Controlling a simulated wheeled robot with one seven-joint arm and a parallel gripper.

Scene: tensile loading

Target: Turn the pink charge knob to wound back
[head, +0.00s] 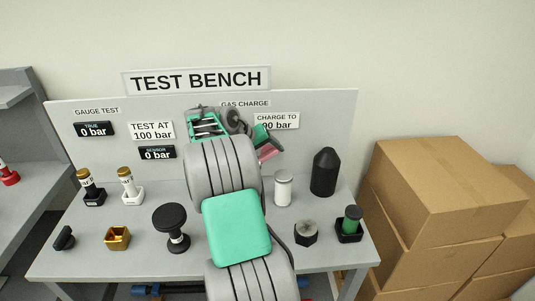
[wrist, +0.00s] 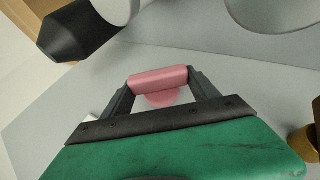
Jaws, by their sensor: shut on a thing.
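The pink charge knob (wrist: 158,80) has a bar-shaped grip with a round pink disc behind it. In the wrist view my gripper (wrist: 160,82) has its two dark fingers at the two ends of the bar, shut on it. In the head view a small piece of the pink knob (head: 269,152) shows beside my green and grey gripper (head: 262,139), in front of the bench's back panel below the "GAS CHARGE" label. My arm hides most of that area. I cannot read a knob position or a pointer.
On the test bench (head: 100,270) stand a white cylinder (head: 283,188), a black bottle (head: 324,172), a black-topped stand (head: 170,222), a hex nut (head: 306,233), a green-topped part (head: 351,220) and a brass cup (head: 117,238). Cardboard boxes (head: 450,190) stand to the right.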

